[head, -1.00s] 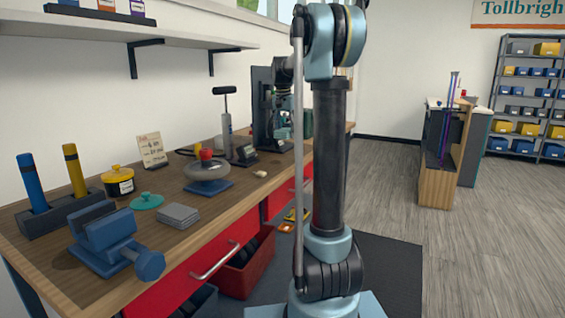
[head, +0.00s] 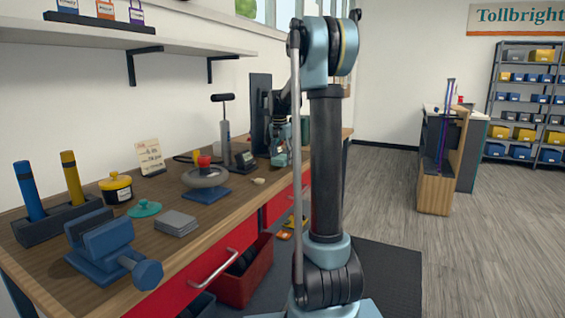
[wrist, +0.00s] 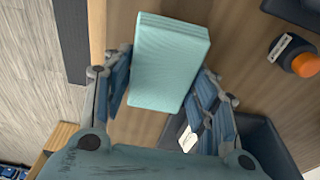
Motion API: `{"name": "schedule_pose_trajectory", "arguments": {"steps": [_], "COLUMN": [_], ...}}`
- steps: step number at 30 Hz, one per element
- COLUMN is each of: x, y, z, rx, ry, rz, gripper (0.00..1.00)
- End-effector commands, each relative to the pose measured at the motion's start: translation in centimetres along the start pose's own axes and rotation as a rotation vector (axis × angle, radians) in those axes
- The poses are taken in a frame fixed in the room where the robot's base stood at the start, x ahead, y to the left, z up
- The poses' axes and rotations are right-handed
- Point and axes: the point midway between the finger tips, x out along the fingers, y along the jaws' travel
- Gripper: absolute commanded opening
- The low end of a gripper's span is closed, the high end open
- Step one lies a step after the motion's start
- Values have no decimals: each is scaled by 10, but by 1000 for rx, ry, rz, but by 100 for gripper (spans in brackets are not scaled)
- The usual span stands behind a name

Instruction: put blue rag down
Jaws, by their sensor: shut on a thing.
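The blue rag (wrist: 168,65) is a folded, pale teal pad with layered edges in the wrist view. It lies between the two fingers of my gripper (wrist: 163,95), which is shut on it. Wood of the workbench top shows beyond and below it; I cannot tell how far the rag is above the wood. In the head view my gripper (head: 280,155) is small, low over the far part of the workbench (head: 240,205), partly behind my own arm. The rag is hard to make out there.
A dark upright panel (head: 261,115) stands by my gripper. The wrist view shows an orange-ended object (wrist: 304,65) at right.

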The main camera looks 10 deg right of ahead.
Motion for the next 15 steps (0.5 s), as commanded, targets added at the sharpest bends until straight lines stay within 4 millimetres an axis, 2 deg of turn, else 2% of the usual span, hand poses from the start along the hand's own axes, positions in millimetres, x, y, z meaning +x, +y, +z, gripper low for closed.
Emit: {"name": "schedule_pose_trajectory", "arguments": {"steps": [3,15], "x": [11,15], "y": [0,0], "z": [2,2], "rx": [0,1], "ry": [0,0], "rz": [0,0], "gripper": [19,19]}}
